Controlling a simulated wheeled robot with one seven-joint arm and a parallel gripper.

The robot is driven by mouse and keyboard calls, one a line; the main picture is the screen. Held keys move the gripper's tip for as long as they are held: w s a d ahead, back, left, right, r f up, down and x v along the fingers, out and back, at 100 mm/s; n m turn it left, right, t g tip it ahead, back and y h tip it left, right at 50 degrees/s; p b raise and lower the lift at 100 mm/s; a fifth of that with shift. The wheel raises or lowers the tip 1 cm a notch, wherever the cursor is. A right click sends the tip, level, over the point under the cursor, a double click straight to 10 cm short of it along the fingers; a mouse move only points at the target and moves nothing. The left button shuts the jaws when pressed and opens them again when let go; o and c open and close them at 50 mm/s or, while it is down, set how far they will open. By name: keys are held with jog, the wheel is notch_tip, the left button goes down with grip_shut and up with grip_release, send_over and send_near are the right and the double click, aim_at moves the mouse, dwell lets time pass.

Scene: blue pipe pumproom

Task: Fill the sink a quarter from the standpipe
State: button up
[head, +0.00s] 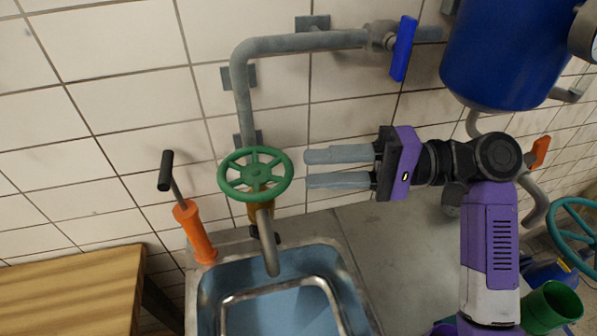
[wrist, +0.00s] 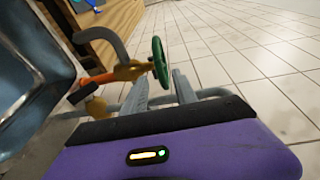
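The steel sink (head: 196,308) with a blue-grey basin sits at bottom centre in the head view; its near part is cut off, and I cannot tell a water level. The standpipe spout (head: 267,245) hangs over its back edge. A green handwheel (head: 256,174) tops the brass-coloured standpipe valve. My gripper (head: 307,168) points left at the handwheel, fingers parallel with a gap between them and nothing held. Its tips are just right of the rim, apart from it. In the wrist view the handwheel (wrist: 160,62) shows edge-on beyond the fingertips.
A blue lever (head: 404,48) sits on the grey wall pipe (head: 300,43) above. An orange hand pump (head: 195,232) stands left of the sink. A wooden table (head: 70,290) is at lower left. A blue tank (head: 505,50) hangs at upper right. Grey counter (head: 385,245) right of the sink is bare.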

jog(key=shift+d, duration=1.3)
jog(key=shift+o, duration=0.3)
dwell(2.2)
